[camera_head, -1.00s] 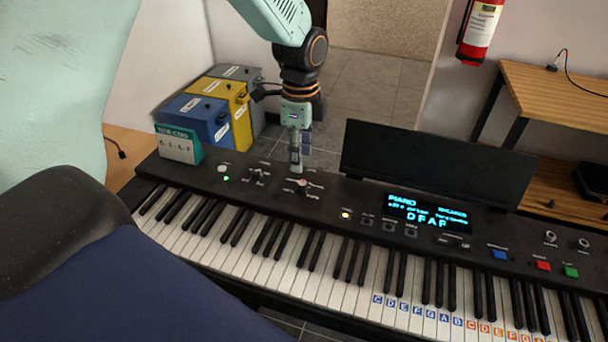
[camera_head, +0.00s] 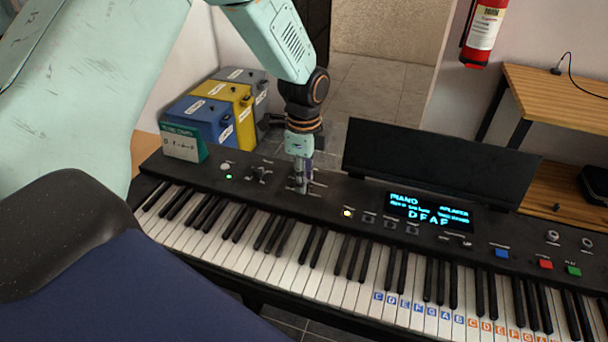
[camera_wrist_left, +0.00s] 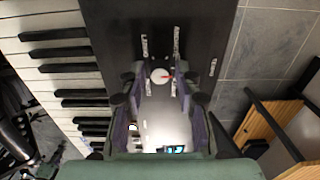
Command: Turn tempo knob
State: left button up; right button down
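A round white knob with a red pointer mark (camera_wrist_left: 160,75) sits on the black panel of the keyboard (camera_head: 330,204). In the left wrist view it shows between the fingers of my left gripper (camera_wrist_left: 159,70), with a gap on each side. The gripper is open. In the head view my left gripper (camera_head: 300,186) points down at the panel and hides the knob. The label by the knob is too small to read, so I cannot confirm that it is the tempo knob. My right gripper is not in view.
A lit display (camera_head: 430,210) and a black music stand (camera_head: 435,165) are to the right.

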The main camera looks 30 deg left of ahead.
pick_arm(q)
jog(key=shift+w+a+f, duration=0.1)
jog(key=shift+c, duration=0.8)
jog(key=shift+d, duration=0.2)
grip_shut()
jog(key=shift+r, duration=0.2)
